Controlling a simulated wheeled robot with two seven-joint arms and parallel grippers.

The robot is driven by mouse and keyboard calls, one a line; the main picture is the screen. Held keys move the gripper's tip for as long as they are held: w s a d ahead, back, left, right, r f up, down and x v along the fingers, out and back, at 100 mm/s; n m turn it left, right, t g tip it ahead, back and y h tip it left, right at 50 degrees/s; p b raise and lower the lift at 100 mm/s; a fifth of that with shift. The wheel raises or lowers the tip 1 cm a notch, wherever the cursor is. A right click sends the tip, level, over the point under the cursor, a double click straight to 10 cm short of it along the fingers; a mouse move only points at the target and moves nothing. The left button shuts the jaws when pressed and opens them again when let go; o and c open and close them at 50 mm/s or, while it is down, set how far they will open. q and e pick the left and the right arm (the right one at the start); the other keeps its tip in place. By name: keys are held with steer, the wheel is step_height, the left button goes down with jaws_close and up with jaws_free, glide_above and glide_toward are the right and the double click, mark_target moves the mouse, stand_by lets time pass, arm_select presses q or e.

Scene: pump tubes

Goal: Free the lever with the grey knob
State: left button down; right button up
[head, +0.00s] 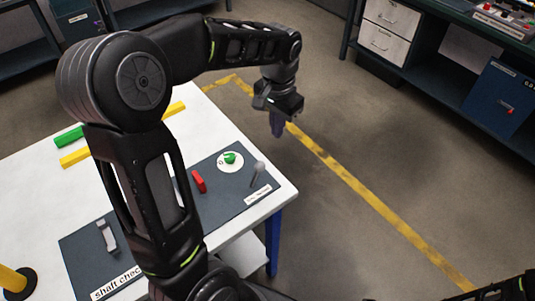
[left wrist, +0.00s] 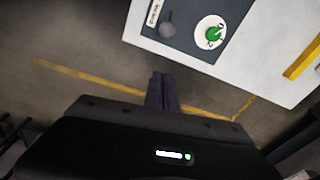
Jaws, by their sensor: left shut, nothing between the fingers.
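The lever with the grey knob (head: 258,168) stands at the right end of a dark panel on the white table, close to the table's right corner. It also shows in the left wrist view (left wrist: 168,29), beside a white dial with a green knob (left wrist: 212,35). My left gripper (head: 277,129) is shut and empty, out past the table's far right edge and above the floor. Its fingers also show in the left wrist view (left wrist: 162,92), apart from the lever. My right gripper is out of view.
A green bar (head: 69,137) and yellow bars lie at the table's back. A yellow post (head: 12,279) stands at lower left. The floor right of the table is clear.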

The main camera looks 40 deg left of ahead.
mark_target(260, 166)
arm_select(q)
steer(key=shift+f, duration=0.1)
steer(key=f, duration=0.3)
steer(key=f+p, duration=0.1)
steer(key=f, duration=0.5)
steer(key=shift+w+a+f, duration=0.15)
steer(key=shift+w+f, duration=0.1)
steer(key=shift+w, duration=0.05)
steer(key=s+p, duration=0.2)
steer(key=s, duration=0.1)
steer(key=shift+a+r, duration=0.2)
steer(key=shift+r, duration=0.15)
steer(key=shift+s, duration=0.3)
